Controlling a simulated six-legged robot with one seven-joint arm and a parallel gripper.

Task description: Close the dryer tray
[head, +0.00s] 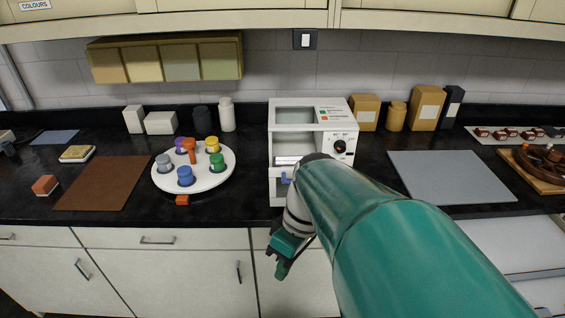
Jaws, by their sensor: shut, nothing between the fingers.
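The dryer is a white box (310,115) with a dark dial and a coloured label, standing on the black counter. Low on its front is a pale tray (287,160) with a blue handle (286,178). My arm hides the right side of the tray, and I cannot tell how far out it stands. My gripper (281,270) is shut and empty. It hangs in front of the counter edge, below the handle and apart from it.
A round white carousel (162,182) with coloured jars stands left of the dryer, a small orange block (182,199) before it. A brown mat (106,183) lies further left, a grey mat (450,177) right. An open drawer (510,245) juts out lower right.

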